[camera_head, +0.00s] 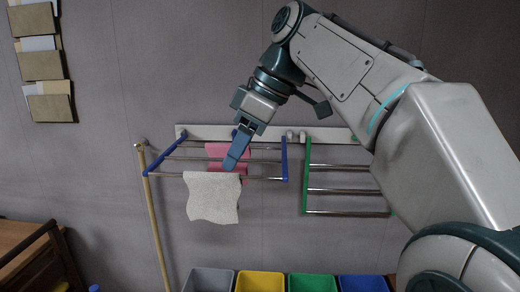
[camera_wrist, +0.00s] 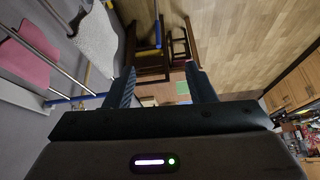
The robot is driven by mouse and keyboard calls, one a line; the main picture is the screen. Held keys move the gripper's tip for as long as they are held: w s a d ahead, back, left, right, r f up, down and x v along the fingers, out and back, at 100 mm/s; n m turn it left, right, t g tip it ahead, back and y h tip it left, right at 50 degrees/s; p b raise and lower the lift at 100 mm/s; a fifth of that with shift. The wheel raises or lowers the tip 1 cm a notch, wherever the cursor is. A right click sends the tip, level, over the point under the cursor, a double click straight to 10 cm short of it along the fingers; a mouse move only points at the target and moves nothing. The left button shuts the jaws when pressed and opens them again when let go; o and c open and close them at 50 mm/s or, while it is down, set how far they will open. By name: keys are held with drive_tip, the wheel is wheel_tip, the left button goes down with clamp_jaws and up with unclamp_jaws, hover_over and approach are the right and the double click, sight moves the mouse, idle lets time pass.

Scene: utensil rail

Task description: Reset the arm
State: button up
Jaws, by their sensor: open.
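My gripper (camera_head: 236,156) is in front of the left rack with blue ends, close to the white cloth and the pink cloth. In the wrist view my gripper (camera_wrist: 165,88) has its two fingers wide apart with nothing between them. The white cloth (camera_head: 213,198) hangs over the front bar of the rack; it also shows in the wrist view (camera_wrist: 96,40). The pink cloth (camera_head: 226,150) hangs on a bar farther back, partly hidden by my gripper. My arm reaches in from the right side of the head view.
A wooden pole (camera_head: 152,205) leans at the left. Grey (camera_head: 208,280), yellow (camera_head: 260,281), green (camera_head: 312,283) and blue bins (camera_head: 362,284) stand below. Wooden furniture (camera_head: 30,245) is at lower left.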

drive_tip(key=s+d+f+m+h, duration=0.2)
drive_tip(key=s+d+f+m, duration=0.2)
drive_tip(key=f, duration=0.6)
drive_tip(key=s+d+f+m+t+h, duration=0.1)
drive_tip(key=s+d+f+m, duration=0.3)
drive_tip(key=d+f+m, duration=0.2)
drive_tip(key=s+d+f+m+t+h, duration=0.1)
drive_tip(key=s+d+f+m, duration=0.3)
drive_tip(key=f, duration=1.1)
drive_tip(key=d+m+h, duration=0.1)
drive_tip(key=d+m, duration=0.1)
drive_tip(key=d, duration=0.2)
drive_tip(key=shift+s+d+h, duration=0.15)
drive_tip(key=shift+d+h, duration=0.05)
drive_tip(key=shift+h, duration=0.1)
drive_tip(key=shift+r, duration=0.1)
